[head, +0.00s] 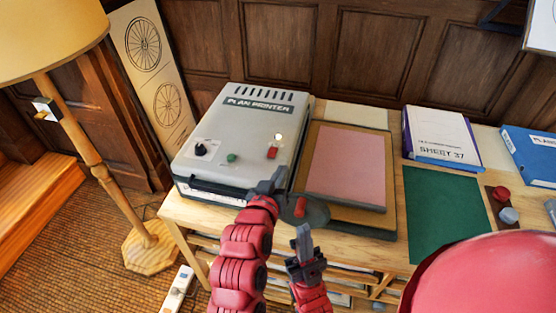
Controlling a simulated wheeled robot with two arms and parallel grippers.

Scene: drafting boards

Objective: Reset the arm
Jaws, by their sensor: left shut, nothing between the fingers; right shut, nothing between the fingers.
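My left gripper (277,178) is shut and empty. It is raised in front of the front right corner of the grey plan printer (228,127) and covers part of it. My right gripper (303,232) is lower in the picture, at the table's front edge, with its fingers pointing up in the view. It is shut and empty. Both red arms reach in from the bottom of the head view, side by side. A dark round disc (318,213) with a small red piece (300,207) on it lies between the two grippers, partly hidden.
A pink sheet (346,165) lies on a board right of the printer. A green mat (443,212), a "SHEET 37" box (441,135) and a blue binder (530,153) are farther right. A lamp (85,165) stands left of the wooden table (176,212).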

